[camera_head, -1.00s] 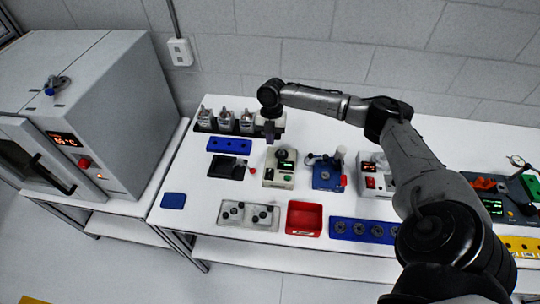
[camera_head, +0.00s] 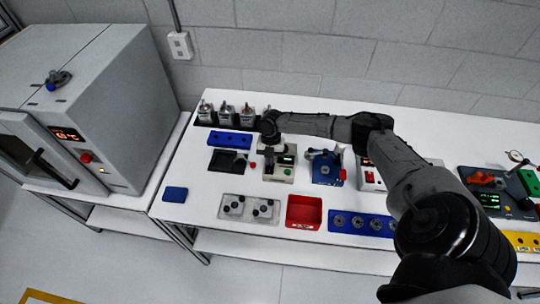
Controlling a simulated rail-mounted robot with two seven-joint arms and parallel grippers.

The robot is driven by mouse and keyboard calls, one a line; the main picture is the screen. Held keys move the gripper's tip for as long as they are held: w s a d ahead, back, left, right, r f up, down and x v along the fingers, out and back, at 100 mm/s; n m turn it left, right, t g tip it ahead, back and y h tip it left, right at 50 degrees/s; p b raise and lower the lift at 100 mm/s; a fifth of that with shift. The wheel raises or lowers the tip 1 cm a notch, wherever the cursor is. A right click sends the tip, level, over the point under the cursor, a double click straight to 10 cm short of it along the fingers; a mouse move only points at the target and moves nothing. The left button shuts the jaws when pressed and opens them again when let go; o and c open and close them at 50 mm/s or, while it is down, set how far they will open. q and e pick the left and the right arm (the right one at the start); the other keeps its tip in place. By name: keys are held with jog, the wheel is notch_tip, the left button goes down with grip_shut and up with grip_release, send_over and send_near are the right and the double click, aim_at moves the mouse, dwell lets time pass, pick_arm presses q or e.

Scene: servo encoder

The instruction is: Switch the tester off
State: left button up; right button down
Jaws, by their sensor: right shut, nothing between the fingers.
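A beige box (camera_head: 279,173) with a green lit display and a green button stands on the table left of centre; it looks like the tester. My right gripper (camera_head: 268,154) points down at its upper left part, fingers shut and empty. It covers part of the box's top, and I cannot tell whether the fingertips touch it. A pale box (camera_head: 371,178) with a red display and red switch stands further right, partly behind my right arm. My left gripper is out of view.
A blue fixture (camera_head: 326,169) stands close right of the beige box, and a black tray (camera_head: 228,161) close left. A red bin (camera_head: 304,212) and grey tray (camera_head: 248,208) lie in front. Several servos (camera_head: 226,117) stand behind. An oven (camera_head: 95,110) is at left.

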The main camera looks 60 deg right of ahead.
jog(key=shift+f, duration=0.15)
jog(key=shift+d+f+y+b, duration=0.25)
jog(key=shift+f+b, duration=0.4)
jog(key=shift+b, duration=0.55)
jog(key=shift+r, duration=0.3)
jog(key=shift+a+p, duration=0.15)
jog(key=shift+p, duration=0.15)
jog(key=shift+s+a+r+p, duration=0.15)
jog(key=shift+a+r+p, duration=0.15)
jog(key=shift+p, duration=0.25)
jog(key=shift+a, duration=0.3)
